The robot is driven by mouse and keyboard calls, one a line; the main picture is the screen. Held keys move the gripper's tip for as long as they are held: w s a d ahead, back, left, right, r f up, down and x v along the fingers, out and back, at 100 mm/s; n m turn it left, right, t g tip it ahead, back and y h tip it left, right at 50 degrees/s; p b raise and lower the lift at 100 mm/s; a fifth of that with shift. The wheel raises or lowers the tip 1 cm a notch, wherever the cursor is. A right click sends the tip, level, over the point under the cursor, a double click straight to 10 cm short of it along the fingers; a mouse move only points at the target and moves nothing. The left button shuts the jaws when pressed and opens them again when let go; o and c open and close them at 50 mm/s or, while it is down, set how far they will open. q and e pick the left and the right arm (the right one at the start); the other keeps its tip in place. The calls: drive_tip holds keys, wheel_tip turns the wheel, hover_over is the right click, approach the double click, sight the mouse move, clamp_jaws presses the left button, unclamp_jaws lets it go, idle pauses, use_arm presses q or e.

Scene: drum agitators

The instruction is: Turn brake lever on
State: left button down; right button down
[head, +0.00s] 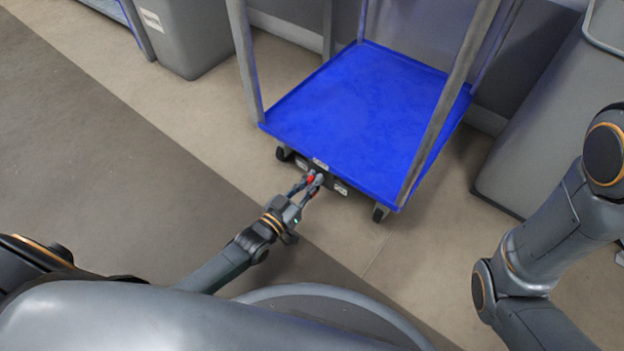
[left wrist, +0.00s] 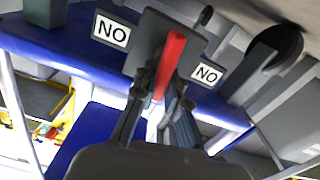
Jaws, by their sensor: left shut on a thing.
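The brake lever is red and small, at the front edge of the cart's blue deck (head: 345,110). In the head view the lever (head: 311,178) shows between the fingertips of my left gripper (head: 308,185). In the left wrist view the red lever (left wrist: 172,58) stands out in front of a grey plate, with the fingers of my left gripper (left wrist: 162,95) on both sides of it. My left gripper is shut on the lever, and the fingers hide part of it. My right arm shows at the right of the head view; its gripper is out of the picture.
Labels reading "NO" (left wrist: 111,31) flank the lever. The cart has upright grey posts (head: 447,95) and dark casters (head: 380,213). Grey bins stand at the back left (head: 185,35) and right (head: 545,120). The floor in front of the cart is clear.

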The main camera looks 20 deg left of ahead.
use_arm(q)
drive_tip(key=n, duration=0.1)
drive_tip(key=n+p, duration=0.1)
drive_tip(key=n, duration=0.1)
drive_tip(key=shift+w+a, duration=0.1)
drive_tip(key=shift+a, duration=0.15)
drive_tip(key=shift+w+a+f+n+b, duration=0.15)
drive_tip(key=shift+f+n, duration=0.15)
drive_tip(key=shift+n, duration=1.9)
drive_tip(key=shift+s+a+f+n+b, duration=0.1)
drive_tip(key=shift+a+f+n+b, duration=0.2)
drive_tip(key=shift+n, duration=1.9)
drive_tip(key=shift+w+a+f+n+b, duration=0.1)
drive_tip(key=shift+f+n, duration=0.25)
drive_tip(key=shift+n, duration=1.85)
drive_tip(key=c, duration=1.4)
unclamp_jaws()
drive_tip(key=shift+d, duration=0.1)
drive_tip(key=shift+o, duration=0.2)
drive_tip(key=v, duration=1.2)
